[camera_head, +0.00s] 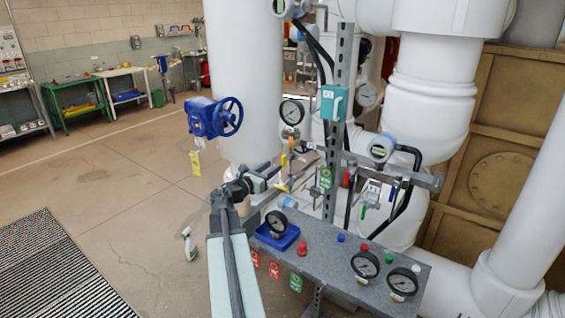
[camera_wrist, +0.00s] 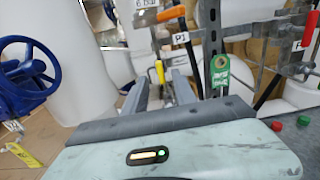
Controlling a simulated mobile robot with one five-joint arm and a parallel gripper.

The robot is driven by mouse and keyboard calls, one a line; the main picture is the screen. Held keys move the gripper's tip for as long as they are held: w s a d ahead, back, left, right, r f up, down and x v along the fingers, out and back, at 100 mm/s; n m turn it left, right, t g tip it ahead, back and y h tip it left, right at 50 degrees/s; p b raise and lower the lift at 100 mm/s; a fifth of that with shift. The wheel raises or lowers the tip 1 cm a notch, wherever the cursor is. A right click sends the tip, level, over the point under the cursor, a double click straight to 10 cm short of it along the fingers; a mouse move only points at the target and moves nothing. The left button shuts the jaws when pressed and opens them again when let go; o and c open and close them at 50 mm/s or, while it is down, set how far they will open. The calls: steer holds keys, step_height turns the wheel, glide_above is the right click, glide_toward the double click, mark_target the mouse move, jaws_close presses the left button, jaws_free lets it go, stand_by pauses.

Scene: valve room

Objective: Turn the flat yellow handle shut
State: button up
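The flat yellow handle (camera_wrist: 160,72) shows in the wrist view as a narrow upright strip, seen through the gap between my fingertips. In the head view a yellow upright piece (camera_head: 284,160) stands just beyond my gripper (camera_head: 272,178), below an orange handle. My gripper also shows in the wrist view (camera_wrist: 162,84), with its two grey fingers apart and nothing clearly held between them. The handle looks to be ahead of the fingertips; I cannot tell whether they touch it. Its lower end and pivot are hidden.
The orange handle (camera_wrist: 172,13) lies above the yellow one. A blue handwheel valve (camera_head: 215,117) is on the left. A grey post (camera_head: 336,130) with a green tag (camera_head: 325,178) stands to the right. A panel (camera_head: 335,262) with gauges and a blue tray (camera_head: 275,238) lies below. Pipes crowd the right.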

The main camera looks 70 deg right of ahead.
mark_target(285, 160)
steer(key=x, duration=0.7)
